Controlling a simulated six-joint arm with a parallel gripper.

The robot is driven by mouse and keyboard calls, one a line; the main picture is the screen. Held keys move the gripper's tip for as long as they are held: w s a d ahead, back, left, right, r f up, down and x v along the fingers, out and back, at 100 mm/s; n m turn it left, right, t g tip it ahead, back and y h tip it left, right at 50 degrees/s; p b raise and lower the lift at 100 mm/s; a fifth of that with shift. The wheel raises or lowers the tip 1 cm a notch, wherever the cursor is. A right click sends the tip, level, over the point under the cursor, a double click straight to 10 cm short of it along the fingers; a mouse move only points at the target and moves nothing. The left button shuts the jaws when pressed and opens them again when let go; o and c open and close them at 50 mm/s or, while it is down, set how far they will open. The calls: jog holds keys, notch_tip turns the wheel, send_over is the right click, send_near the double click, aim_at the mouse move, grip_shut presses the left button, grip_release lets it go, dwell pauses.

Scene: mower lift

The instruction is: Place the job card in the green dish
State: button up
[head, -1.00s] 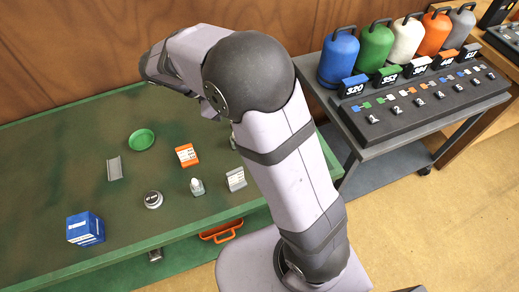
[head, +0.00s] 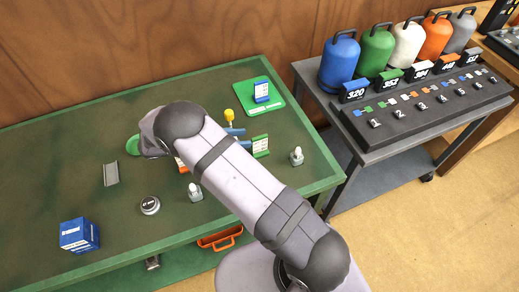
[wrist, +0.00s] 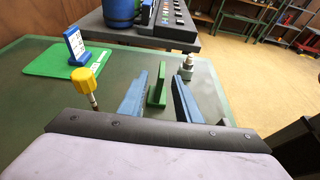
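The green dish (head: 133,146) lies on the green table, partly hidden by my arm in the head view. A green-edged upright card (head: 261,146) with a pale printed face stands right of my gripper (head: 238,137). In the wrist view the green card (wrist: 157,88) stands edge-on between the two blue fingers of my gripper (wrist: 160,95), with gaps on both sides. The fingers are apart and empty. An orange card (head: 181,165) is mostly hidden behind my arm. I cannot tell which card is the job card.
A blue card (head: 261,91) stands on a green mat (head: 272,99). A yellow-knobbed piece (head: 230,117) is close to my gripper. White-topped pieces (head: 296,156), a round dark puck (head: 150,205), a grey channel (head: 111,173) and a blue box (head: 79,235) stand around.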

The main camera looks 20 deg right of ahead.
aim_at(260, 150)
jog(key=shift+f, duration=0.65)
jog(key=shift+p+x, duration=0.5)
jog(key=shift+x, duration=0.3)
jog(key=shift+s+p+x, duration=0.15)
jog(key=shift+p+x, duration=0.55)
jog(key=shift+x, duration=0.4)
jog(key=shift+s+p+x, duration=0.1)
jog(key=shift+p+x, duration=0.6)
jog(key=shift+x, duration=0.4)
jog(key=shift+d+f, duration=0.4)
jog(key=shift+d, duration=0.2)
grip_shut()
